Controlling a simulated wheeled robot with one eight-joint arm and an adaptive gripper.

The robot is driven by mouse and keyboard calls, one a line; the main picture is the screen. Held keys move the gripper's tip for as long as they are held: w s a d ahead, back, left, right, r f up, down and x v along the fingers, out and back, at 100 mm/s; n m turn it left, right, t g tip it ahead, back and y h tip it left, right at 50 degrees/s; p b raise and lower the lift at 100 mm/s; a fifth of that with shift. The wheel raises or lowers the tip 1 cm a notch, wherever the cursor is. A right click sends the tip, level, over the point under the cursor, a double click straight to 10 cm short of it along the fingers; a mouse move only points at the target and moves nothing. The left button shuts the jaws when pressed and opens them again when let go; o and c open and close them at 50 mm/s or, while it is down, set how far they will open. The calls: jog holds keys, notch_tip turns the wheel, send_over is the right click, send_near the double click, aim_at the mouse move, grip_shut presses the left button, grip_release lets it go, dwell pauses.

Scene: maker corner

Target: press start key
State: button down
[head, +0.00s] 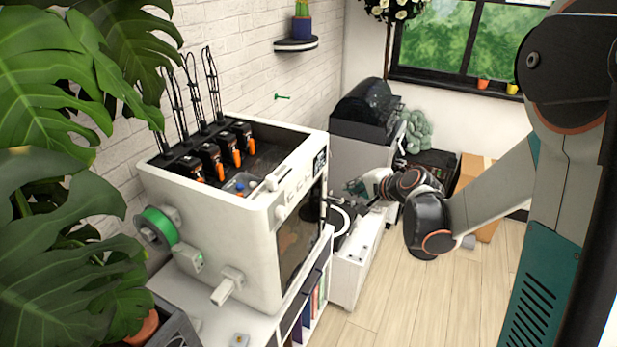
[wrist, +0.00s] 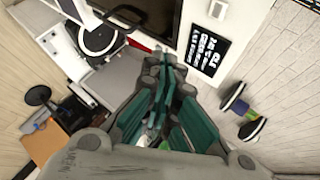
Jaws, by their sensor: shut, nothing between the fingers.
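A white 3D printer (head: 255,215) with a dark front window stands on a white shelf unit. Its small dark control panel (head: 320,162) is at the upper right of the front. In the wrist view the panel (wrist: 205,52) shows as a black patch with white markings, too small to read; I cannot tell which is the start key. My gripper (head: 352,188) is to the right of the printer front, slightly below the panel. In the wrist view my gripper (wrist: 163,62) is shut and empty, its fingertips left of and below the panel; contact cannot be told.
A black-lidded machine (head: 367,107) on a grey cabinet stands beyond the printer. A turntable-like white box (head: 357,250) is beside the shelf. A green filament spool (head: 160,226) is on the printer's left side. Large plant leaves (head: 50,200) fill the left. Wooden floor (head: 430,300) is clear.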

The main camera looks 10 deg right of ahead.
aim_at(308, 177)
jog(key=shift+a, duration=0.1)
jog(key=w+a, duration=0.5)
jog(key=a, duration=0.2)
jog(key=shift+w+a, duration=0.1)
jog(key=shift+w, duration=0.05)
dwell(1.5)
jog(key=shift+w+a, duration=0.2)
jog(key=shift+w+a, duration=0.2)
jog(key=shift+a, duration=0.1)
dwell(0.9)
dwell(0.3)
jog(key=shift+s+d+b, duration=0.3)
jog(key=shift+s+d, duration=0.15)
jog(key=shift+d, duration=0.15)
